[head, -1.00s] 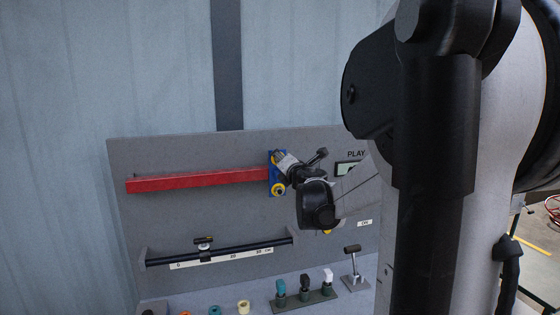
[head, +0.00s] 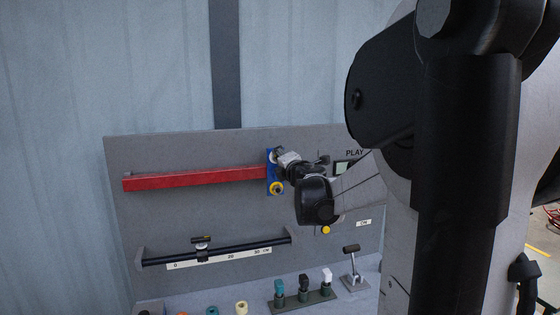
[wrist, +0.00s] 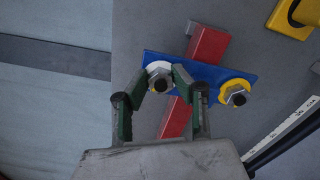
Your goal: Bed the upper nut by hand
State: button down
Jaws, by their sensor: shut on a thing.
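The upper nut (wrist: 160,79) is a grey hex nut on a dark stud, in front of a white washer (wrist: 156,67). My gripper (wrist: 161,78) is shut on it, with a green-padded fingertip on each side. The lower nut (wrist: 237,96) sits in front of a yellow washer (wrist: 224,88). Both are on the blue plate (wrist: 198,76), which crosses the red bar (wrist: 207,46). In the head view, my gripper (head: 280,158) is at the top of the blue plate (head: 270,184), and its fingers hide most of the upper nut. Any gap behind the nut cannot be judged.
A grey panel (head: 180,215) carries the red beam (head: 195,179) and, below it, a black rail (head: 220,252) with a scale.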

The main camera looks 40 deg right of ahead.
jog(key=c, duration=1.4)
grip_release()
jog(key=shift+c, duration=0.2)
